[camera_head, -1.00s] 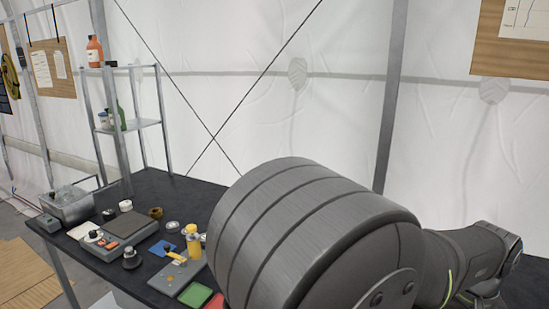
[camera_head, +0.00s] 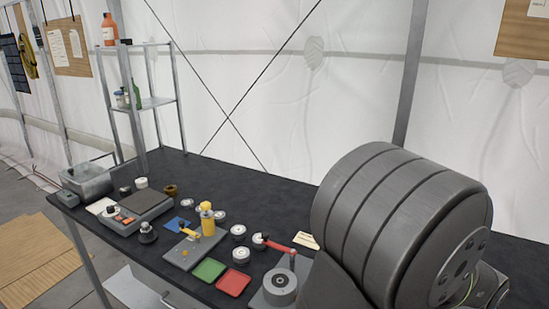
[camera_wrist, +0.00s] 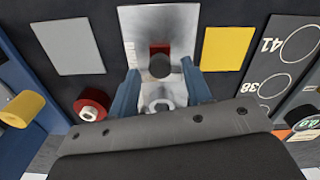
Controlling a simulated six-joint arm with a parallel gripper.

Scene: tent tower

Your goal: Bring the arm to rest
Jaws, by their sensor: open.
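My gripper (camera_wrist: 160,88) shows in the wrist view, its two blue fingers spread apart. Between and beyond the fingers is a pale metal plate (camera_wrist: 140,25) with a dark and red round part on it. A small grey ring-shaped part (camera_wrist: 158,103) shows between the fingers, close to the gripper body. I cannot tell whether the fingers touch anything; nothing is clearly held. In the head view, a large grey rounded link of my arm (camera_head: 390,225) fills the lower right over the bench. My gripper is outside that view.
The black bench (camera_head: 290,200) holds a grey device (camera_head: 130,215), a green tile (camera_head: 208,270), a red tile (camera_head: 233,282) and a red-handled fixture (camera_head: 280,285). A shelf (camera_head: 155,103) stands behind at left. The wrist view shows a yellow panel (camera_wrist: 228,48) and a numbered board (camera_wrist: 280,60).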

